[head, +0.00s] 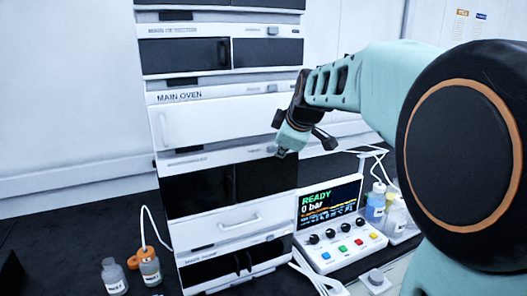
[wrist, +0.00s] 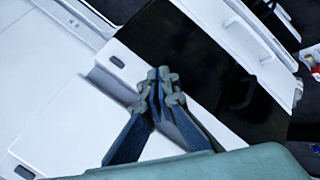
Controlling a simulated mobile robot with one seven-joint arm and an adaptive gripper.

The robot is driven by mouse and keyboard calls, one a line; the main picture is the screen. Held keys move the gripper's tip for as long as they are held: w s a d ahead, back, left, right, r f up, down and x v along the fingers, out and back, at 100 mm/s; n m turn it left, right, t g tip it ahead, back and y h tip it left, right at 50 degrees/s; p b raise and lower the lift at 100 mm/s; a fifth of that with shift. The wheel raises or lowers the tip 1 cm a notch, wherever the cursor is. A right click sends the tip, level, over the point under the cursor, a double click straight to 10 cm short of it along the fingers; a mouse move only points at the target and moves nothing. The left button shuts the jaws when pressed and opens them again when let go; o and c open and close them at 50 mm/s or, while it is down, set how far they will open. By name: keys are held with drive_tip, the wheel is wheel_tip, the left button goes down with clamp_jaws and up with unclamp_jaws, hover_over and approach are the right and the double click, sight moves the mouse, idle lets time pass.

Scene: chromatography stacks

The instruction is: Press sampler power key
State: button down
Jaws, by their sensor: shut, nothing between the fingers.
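My gripper (head: 281,153) is shut and empty, pointing at the instrument stack's front near the right end of the strip above the dark-windowed module (head: 198,190). That strip carries a small grey key (head: 271,149), right beside the fingertips in the head view. The strip's label is too small to read, so I cannot tell for sure that this is the sampler. In the wrist view the shut fingertips (wrist: 158,80) are in front of the stack, with a grey key (wrist: 117,61) just to their upper left. I cannot tell whether the fingertips touch the front.
The module labelled MAIN OVEN (head: 200,120) is above, with its own key (head: 272,88). A white drawer (head: 230,222) with a handle is below. A control box (head: 335,235) showing READY stands right of the stack. Small bottles (head: 115,278) stand at the left.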

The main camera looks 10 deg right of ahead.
drive_tip(key=shift+w, duration=0.15)
drive_tip(key=shift+w+a, duration=0.1)
drive_tip(key=shift+w, duration=0.2)
drive_tip(key=shift+w+a, duration=0.1)
drive_tip(key=shift+w, duration=0.1)
idle(0.4)
drive_tip(key=shift+s, duration=0.15)
drive_tip(key=shift+s+d+b, duration=0.2)
drive_tip(key=shift+s+b, duration=0.3)
